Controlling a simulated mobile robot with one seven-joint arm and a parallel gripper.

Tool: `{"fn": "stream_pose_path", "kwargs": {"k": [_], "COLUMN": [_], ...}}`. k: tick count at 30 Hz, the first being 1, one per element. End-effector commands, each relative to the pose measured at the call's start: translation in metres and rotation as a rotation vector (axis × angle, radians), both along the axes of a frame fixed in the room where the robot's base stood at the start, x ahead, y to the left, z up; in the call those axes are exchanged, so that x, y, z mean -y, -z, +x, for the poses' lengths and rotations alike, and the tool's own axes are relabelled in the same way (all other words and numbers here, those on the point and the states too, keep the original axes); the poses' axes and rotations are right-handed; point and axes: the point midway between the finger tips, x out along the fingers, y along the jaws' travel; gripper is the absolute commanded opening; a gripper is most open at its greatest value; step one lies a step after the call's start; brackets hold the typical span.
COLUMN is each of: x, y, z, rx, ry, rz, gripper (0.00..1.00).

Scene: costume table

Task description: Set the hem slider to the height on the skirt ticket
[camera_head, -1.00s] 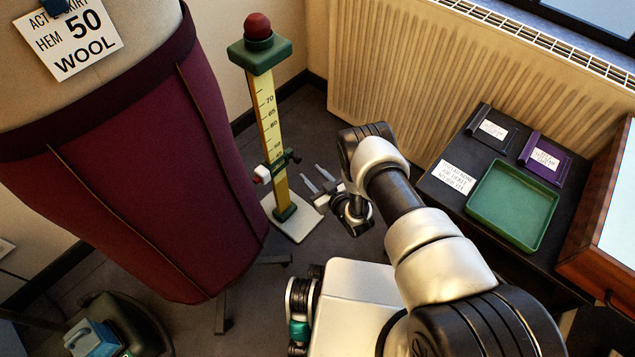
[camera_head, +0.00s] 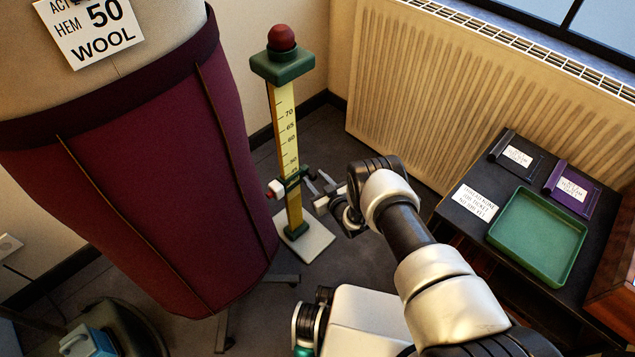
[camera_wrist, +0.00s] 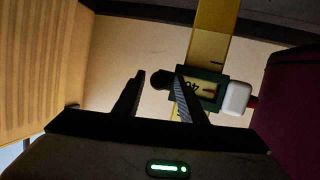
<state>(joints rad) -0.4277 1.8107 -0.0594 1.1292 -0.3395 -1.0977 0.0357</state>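The skirt ticket (camera_head: 90,32) at the top left reads HEM 50, WOOL. The yellow hem gauge (camera_head: 286,130) stands upright on a pale base, marked 70, 65, 60 and lower. Its green slider (camera_head: 292,181) sits low on the post, just below the mark that looks like 50. The slider also shows in the wrist view (camera_wrist: 208,76), with a white block on one side and a dark knob (camera_wrist: 161,79) on the other. My gripper (camera_head: 321,183) is open beside the slider. In the wrist view its fingertips (camera_wrist: 160,74) are apart, the knob between them in the picture; contact is unclear.
The maroon skirt (camera_head: 150,180) on its form stands close left of the gauge. A radiator (camera_head: 430,100) is behind. A dark table (camera_head: 440,210) at right bears a green tray (camera_head: 492,236), cards and small holders.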

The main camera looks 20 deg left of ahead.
Motion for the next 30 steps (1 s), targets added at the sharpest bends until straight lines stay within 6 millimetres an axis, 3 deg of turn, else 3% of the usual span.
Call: {"fn": "stream_pose_path", "kwargs": {"k": [7,12,14,20,30], "x": [0.0,0.0,0.0,0.0,0.0], "y": [0.0,0.0,0.0,-0.006,-0.038], "z": [0.0,0.0,0.0,0.0,0.0], "rx": [-0.001,0.0,0.0,0.0,0.001], "ry": [0.0,0.0,0.0,0.001,0.0], "rz": [-0.001,0.0,0.0,0.0,0.001], "gripper": [0.36,0.07,0.0,0.0,0.0]}}
